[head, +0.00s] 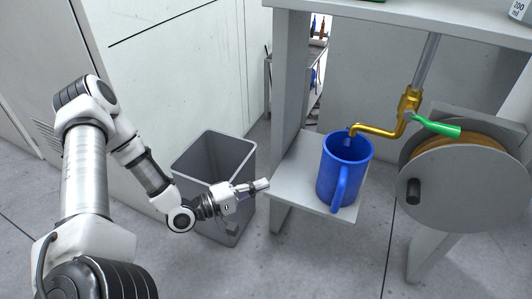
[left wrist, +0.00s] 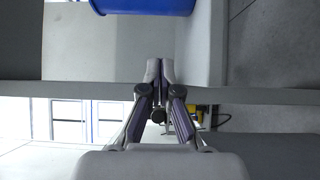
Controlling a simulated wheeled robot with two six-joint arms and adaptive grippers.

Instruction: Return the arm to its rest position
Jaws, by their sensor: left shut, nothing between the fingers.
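My left arm comes in from the left in the head view. Its gripper (head: 262,186) is shut and empty, in front of the grey bin and just left of the small shelf's edge. In the left wrist view the gripper's fingers (left wrist: 160,72) are together with nothing between them. My right gripper is in neither view.
A blue mug (head: 338,175) stands on the small grey shelf (head: 296,172) under a brass tap (head: 385,130) with a green handle. A grey bin (head: 213,150) is behind the left forearm. A large reel (head: 465,190) is at right. Floor in front is clear.

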